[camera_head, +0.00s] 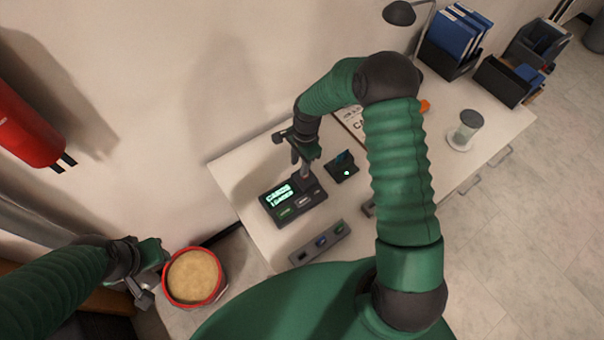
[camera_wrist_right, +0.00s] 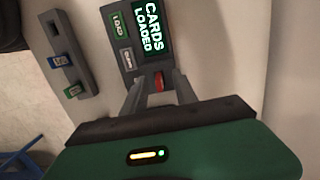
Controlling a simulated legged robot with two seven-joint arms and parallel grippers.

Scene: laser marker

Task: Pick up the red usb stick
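The red usb stick (camera_wrist_right: 158,80) shows in the right wrist view at the edge of the dark device (camera_wrist_right: 128,58), whose screen reads "CARDS LOADED". My right gripper (camera_wrist_right: 161,84) has its two fingers on either side of the stick, with a small gap visible, so it looks open. In the head view, my right gripper (camera_head: 305,174) is low over the far edge of the device (camera_head: 310,199); the stick is hidden there. My left gripper (camera_head: 146,290) hangs beside the table at lower left, away from the device; its finger opening is unclear.
A grey holder (camera_head: 319,243) with blue and green sticks lies nearer on the white table (camera_head: 250,222). A small black unit (camera_head: 342,167) stands right of my right gripper.

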